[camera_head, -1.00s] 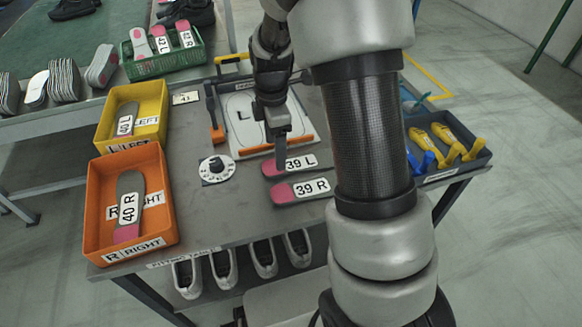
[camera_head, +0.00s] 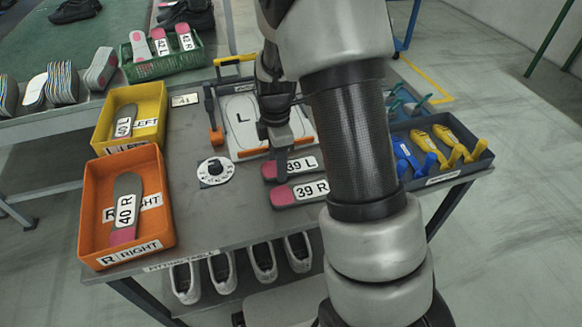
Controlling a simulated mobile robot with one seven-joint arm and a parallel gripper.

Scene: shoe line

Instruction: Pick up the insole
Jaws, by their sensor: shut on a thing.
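Two grey insoles with pink heels lie side by side on the grey table: the 39 L insole (camera_head: 301,165) and, nearer the front, the 39 R insole (camera_head: 306,191). My gripper (camera_head: 283,168) points down and is shut on the 39 L insole, between its pink end and its white label. The insole is flat and at or very near the table top; I cannot tell any gap under it. My arm hides the right ends of both insoles. Other insoles lie in the yellow LEFT bin (camera_head: 105,132) and the orange RIGHT bin (camera_head: 88,215).
A white board marked L (camera_head: 243,116) with an orange bar lies behind the gripper. A round dial (camera_head: 215,171) sits to the left. A dark tray (camera_head: 480,163) with yellow and blue tools is at right. A green crate (camera_head: 150,70) of insoles stands behind.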

